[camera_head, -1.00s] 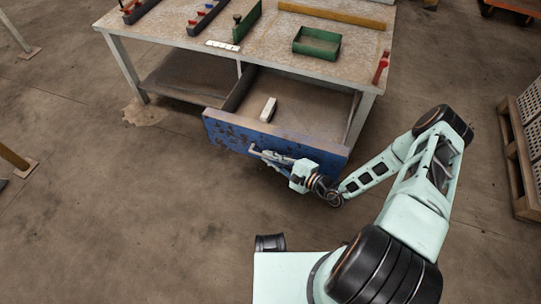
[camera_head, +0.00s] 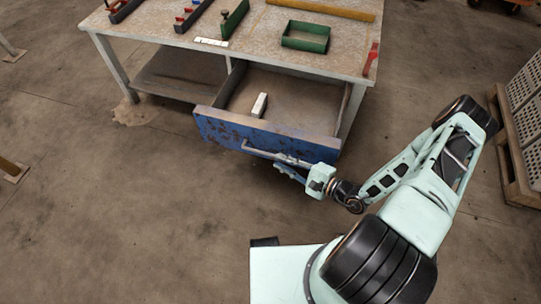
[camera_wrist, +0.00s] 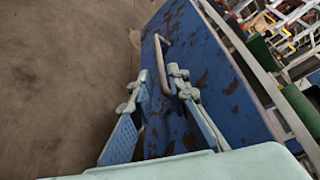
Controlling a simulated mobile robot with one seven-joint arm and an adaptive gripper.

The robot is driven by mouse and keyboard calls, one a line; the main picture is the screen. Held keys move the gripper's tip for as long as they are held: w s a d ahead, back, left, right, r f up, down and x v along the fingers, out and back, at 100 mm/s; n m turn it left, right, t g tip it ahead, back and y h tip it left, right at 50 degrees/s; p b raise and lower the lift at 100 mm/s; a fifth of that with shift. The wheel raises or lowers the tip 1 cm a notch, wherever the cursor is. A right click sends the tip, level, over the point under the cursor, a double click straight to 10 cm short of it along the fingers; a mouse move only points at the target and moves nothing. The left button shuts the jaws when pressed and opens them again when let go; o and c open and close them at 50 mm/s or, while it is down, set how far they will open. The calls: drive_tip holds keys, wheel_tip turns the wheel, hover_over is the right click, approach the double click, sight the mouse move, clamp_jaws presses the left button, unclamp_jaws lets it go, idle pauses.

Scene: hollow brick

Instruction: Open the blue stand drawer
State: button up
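The blue stand drawer (camera_head: 225,130), with rust-worn paint, is pulled well out of the workbench, and its interior shows. Its metal bar handle (camera_head: 258,152) runs along the front; it also shows in the wrist view (camera_wrist: 158,55). My gripper (camera_head: 284,164) is at the right part of the handle, in front of the drawer face. In the wrist view my gripper (camera_wrist: 159,77) has its two fingers spread, with the near end of the handle between them in the picture. Whether a finger touches the handle cannot be told.
A small white block (camera_head: 259,104) lies in the drawer. The workbench top (camera_head: 255,48) bears a green tray (camera_head: 305,36), a red tool (camera_head: 371,58) and racks. A pallet with crates (camera_head: 525,120) stands at the right.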

drive_tip(key=v, duration=0.3)
drive_tip(key=shift+s+d+r, duration=0.1)
drive_tip(key=shift+s+d, duration=0.05)
idle(0.5)
